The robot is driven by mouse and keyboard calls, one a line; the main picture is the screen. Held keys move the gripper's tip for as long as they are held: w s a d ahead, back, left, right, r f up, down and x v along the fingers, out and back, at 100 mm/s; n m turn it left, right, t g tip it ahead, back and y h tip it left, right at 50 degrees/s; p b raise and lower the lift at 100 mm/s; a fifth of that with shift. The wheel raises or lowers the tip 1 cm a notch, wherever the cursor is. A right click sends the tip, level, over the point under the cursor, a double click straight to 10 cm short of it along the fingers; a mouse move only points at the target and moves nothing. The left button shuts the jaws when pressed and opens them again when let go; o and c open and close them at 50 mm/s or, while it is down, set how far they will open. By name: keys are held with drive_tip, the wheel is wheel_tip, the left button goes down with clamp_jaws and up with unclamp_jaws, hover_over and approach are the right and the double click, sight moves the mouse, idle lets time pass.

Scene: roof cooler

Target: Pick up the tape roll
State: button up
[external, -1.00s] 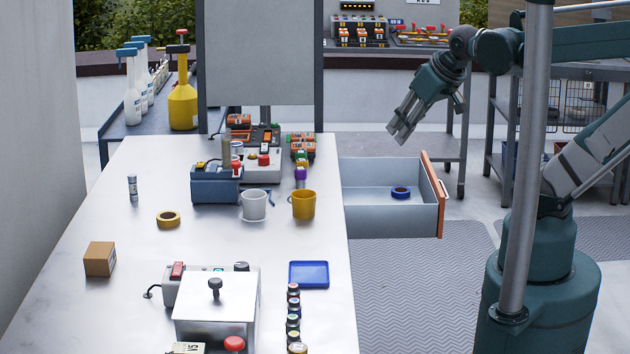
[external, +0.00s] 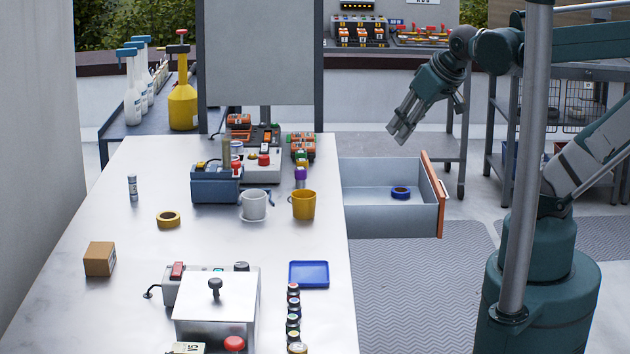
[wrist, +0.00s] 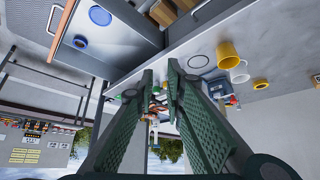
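A yellow tape roll (external: 168,219) lies flat on the white table, left of the cups; it also shows at the right of the wrist view (wrist: 261,85). A blue tape roll (external: 401,192) lies in the open drawer (external: 390,222) on the table's right side; it also shows in the wrist view (wrist: 100,16). My gripper (external: 400,132) hangs in the air above and behind the open drawer, touching neither roll. In the wrist view its two green fingers (wrist: 160,82) are apart with nothing held between them.
A yellow mug (external: 303,205) and a white cup (external: 254,205) stand near the drawer side of the table. A blue tray (external: 309,274), small jars and a metal box (external: 215,308) are nearer the front. The drawer has free room around the blue roll.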

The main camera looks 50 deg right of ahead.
drive_tip(key=o, duration=1.4)
drive_tip(key=shift+r, duration=0.1)
drive_tip(key=w+a+r+m+g+y+p, duration=0.1)
drive_tip(key=w+a+r+m+g+p, duration=0.3)
drive_tip(key=w+a, duration=0.6)
drive_tip(key=w+a+r+m+p, duration=0.3)
drive_tip(key=w+a+m, duration=0.2)
drive_tip(key=w+a, duration=0.5)
drive_tip(key=w+a+f+m+g+p, duration=0.1)
drive_tip(key=w+a+f+m+p, duration=0.1)
drive_tip(key=a, duration=0.7)
drive_tip(key=w+a+f+m+g+p, duration=0.1)
drive_tip(key=w+a+f+m+p, duration=0.1)
drive_tip(key=w+a+f+m, duration=0.3)
drive_tip(key=w+a+f+m+g+h+p, duration=0.1)
drive_tip(key=w+a+f+m+p, duration=0.1)
drive_tip(key=w+a+f, duration=0.5)
drive_tip(key=shift+w+a+f+m, duration=0.1)
drive_tip(key=shift+a+f+m, duration=0.3)
drive_tip(key=shift+a, duration=0.65)
drive_tip(key=shift+a+f+m, duration=0.1)
drive_tip(key=shift+a+f, duration=0.55)
drive_tip(key=shift+a, duration=0.35)
drive_tip(key=shift+w+a+f+m, duration=0.15)
drive_tip(key=shift+a+f, duration=0.35)
drive_tip(key=shift+a, duration=0.55)
